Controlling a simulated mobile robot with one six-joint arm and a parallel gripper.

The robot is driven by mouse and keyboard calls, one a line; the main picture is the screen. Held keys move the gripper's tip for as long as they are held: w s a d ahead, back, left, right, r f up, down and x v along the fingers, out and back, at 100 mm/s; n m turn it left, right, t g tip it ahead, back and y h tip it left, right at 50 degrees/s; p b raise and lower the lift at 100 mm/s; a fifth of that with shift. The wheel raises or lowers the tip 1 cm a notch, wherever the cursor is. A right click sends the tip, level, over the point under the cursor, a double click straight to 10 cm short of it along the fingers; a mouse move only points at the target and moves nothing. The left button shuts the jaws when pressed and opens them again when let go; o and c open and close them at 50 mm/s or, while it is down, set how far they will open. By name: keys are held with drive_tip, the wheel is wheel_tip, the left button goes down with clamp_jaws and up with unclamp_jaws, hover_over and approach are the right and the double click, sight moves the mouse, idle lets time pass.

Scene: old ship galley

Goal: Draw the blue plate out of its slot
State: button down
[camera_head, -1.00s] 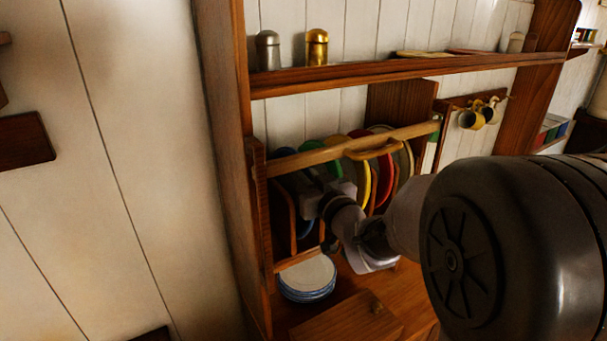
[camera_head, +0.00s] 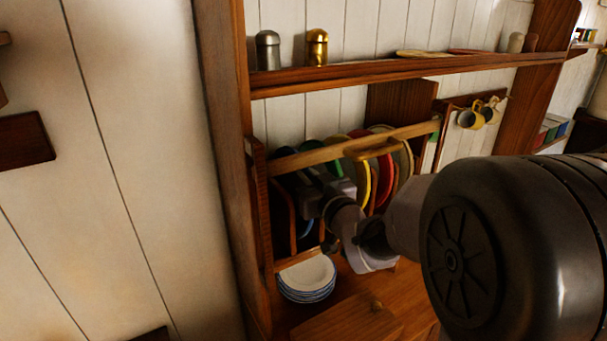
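The blue plate (camera_head: 304,229) stands on edge at the left end of the wooden plate rack. Only a thin blue strip of it shows low behind the rack's upright; the rest is hidden by my gripper and the dark slot. My gripper (camera_head: 297,184) is at the rack's left end, just below the front bar (camera_head: 310,158), in front of the upper part of the blue plate. Its fingertips are dark and small against the shadow, so I cannot tell whether they are open or touch the plate.
Yellow (camera_head: 366,185), red (camera_head: 384,180) and green plates stand further right in the rack. A stack of white plates with blue rims (camera_head: 307,277) sits below. A shelf (camera_head: 400,72) with shakers runs above. Mugs (camera_head: 471,118) hang at right. My arm covers the rack's lower right.

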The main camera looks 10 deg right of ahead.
idle(0.4)
drive_tip(key=shift+d+b+v, duration=0.1)
drive_tip(key=shift+b+v, duration=0.3)
drive_tip(key=shift+v, duration=0.55)
drive_tip(key=shift+d+b+v, duration=0.15)
drive_tip(key=shift+b+v, duration=0.25)
drive_tip(key=shift+v, duration=0.6)
drive_tip(key=shift+r, duration=0.1)
drive_tip(key=c, duration=1.2)
unclamp_jaws()
drive_tip(key=shift+o, duration=0.2)
drive_tip(key=b+v, duration=0.1)
drive_tip(key=v, duration=0.6)
drive_tip(key=shift+d, duration=0.35)
